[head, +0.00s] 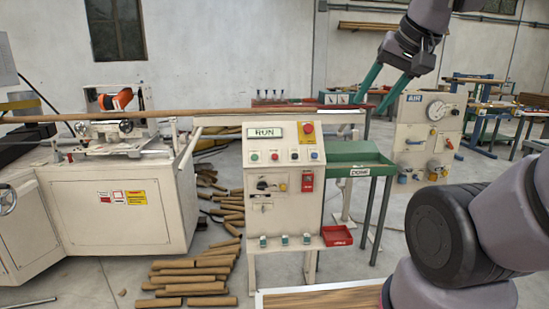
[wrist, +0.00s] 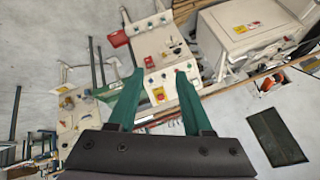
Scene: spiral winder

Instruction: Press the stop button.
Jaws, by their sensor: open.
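The cream control panel (head: 283,206) stands in the middle of the head view, with a lit display (head: 265,132) reading RUN. A red mushroom button (head: 307,128) sits on a yellow plate at its upper right. My gripper (head: 368,104) is open and empty, up and right of the panel, touching nothing visible. In the wrist view the panel (wrist: 165,45) appears upside down beyond the fingers (wrist: 160,72), which partly cover it.
A long brown tube (head: 190,113) runs behind the panel's top from the winding machine (head: 110,215). A green tray table (head: 352,152) and small red bin (head: 337,236) adjoin the panel's right. An air gauge panel (head: 412,130) stands farther right. Several tubes (head: 195,280) lie on the floor.

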